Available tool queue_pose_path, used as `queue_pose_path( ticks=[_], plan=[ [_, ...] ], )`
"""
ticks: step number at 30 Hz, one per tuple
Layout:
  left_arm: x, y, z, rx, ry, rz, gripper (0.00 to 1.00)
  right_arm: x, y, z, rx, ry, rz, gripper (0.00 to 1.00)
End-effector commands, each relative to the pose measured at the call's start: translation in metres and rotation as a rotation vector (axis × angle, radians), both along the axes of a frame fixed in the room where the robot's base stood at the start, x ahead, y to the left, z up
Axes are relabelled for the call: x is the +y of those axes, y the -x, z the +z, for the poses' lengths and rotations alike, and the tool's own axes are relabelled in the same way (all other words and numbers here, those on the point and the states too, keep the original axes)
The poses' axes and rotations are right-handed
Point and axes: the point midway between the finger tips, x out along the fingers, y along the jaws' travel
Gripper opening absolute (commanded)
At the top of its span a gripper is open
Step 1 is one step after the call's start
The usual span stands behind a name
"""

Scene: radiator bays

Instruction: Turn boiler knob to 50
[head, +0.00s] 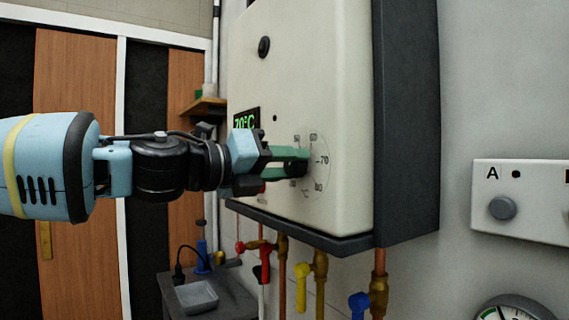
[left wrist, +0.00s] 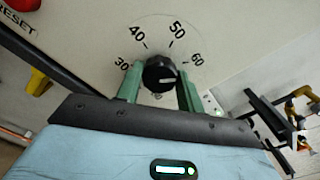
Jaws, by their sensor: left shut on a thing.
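The boiler (head: 300,60) is a cream box with dark sides on the wall. Its black knob (left wrist: 158,72) sits in a printed dial (left wrist: 178,32), with 30, 40, 50 and 60 readable in the left wrist view. The dial also shows in the head view (head: 318,150), with 70 and 80 on its right side. My left gripper (head: 300,162) reaches the boiler front from the left. Its green fingers (left wrist: 159,88) are shut on the knob, one on each side. The knob's pointer direction is hard to tell. The display (head: 244,122) reads 70°C. My right gripper is out of view.
Pipes with red, yellow (head: 302,282) and blue (head: 358,305) valve handles hang below the boiler. A white panel marked A with a grey knob (head: 502,207) is on the right wall. A gauge (head: 515,308) shows at bottom right. A dark table (head: 230,295) stands below left.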

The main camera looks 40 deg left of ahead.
Motion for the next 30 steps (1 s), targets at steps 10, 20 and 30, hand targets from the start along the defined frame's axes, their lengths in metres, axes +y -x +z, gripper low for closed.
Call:
queue_pose_path(
  ticks=[10, 20, 30],
  plan=[
    [-0.0002, 0.0004, -0.0004, 0.128, 0.306, -0.002, 0.15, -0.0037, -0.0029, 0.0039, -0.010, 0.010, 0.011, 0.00],
    [-0.0003, 0.0003, -0.0005, 0.247, 0.595, -0.001, 0.15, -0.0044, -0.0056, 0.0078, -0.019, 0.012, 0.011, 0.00],
    [-0.0003, 0.0001, -0.0011, 0.351, 0.842, -0.002, 0.15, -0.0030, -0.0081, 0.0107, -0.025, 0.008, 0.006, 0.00]
  ],
)
